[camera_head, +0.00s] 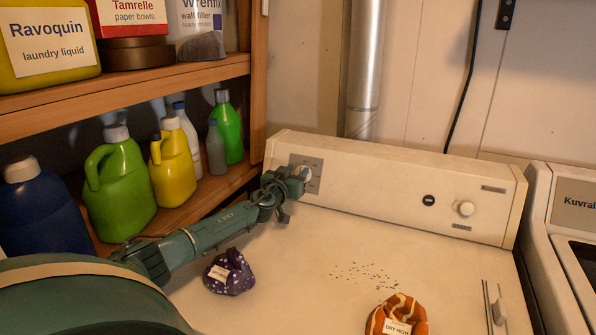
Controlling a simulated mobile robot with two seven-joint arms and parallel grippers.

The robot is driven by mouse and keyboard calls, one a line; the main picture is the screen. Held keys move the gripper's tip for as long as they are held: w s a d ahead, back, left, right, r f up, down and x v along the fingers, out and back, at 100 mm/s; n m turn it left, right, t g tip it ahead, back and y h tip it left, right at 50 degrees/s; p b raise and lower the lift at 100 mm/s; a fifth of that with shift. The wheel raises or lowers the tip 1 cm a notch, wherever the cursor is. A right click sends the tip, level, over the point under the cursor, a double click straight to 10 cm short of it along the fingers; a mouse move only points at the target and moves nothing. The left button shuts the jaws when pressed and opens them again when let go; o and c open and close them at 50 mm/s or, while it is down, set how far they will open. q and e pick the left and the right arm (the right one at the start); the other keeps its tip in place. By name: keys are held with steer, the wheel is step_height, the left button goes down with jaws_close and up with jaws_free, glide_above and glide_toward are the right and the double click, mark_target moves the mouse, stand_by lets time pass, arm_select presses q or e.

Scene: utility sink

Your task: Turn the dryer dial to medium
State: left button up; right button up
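The dryer's cream back panel (380,182) runs across the middle. A pale dial (304,172) sits on a grey marked plate (315,186) at the panel's left end; its setting is too small to read. My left gripper (296,185) is at this dial, with its fingers beside or around it and partly covering it. I cannot tell whether the fingers grip the dial. A second round knob (465,208) is at the panel's right, apart from my arm. My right gripper is not in view.
A purple cloth bundle (229,272) and an orange labelled one (398,315) lie on the dryer top (300,290), with dark specks between. Wooden shelves (190,75) with several bottles stand close to my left arm. A second machine (572,240) stands at right.

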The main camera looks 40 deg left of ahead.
arm_select(q)
steer(key=shift+x, duration=1)
steer(key=shift+c, duration=0.3)
jaws_close()
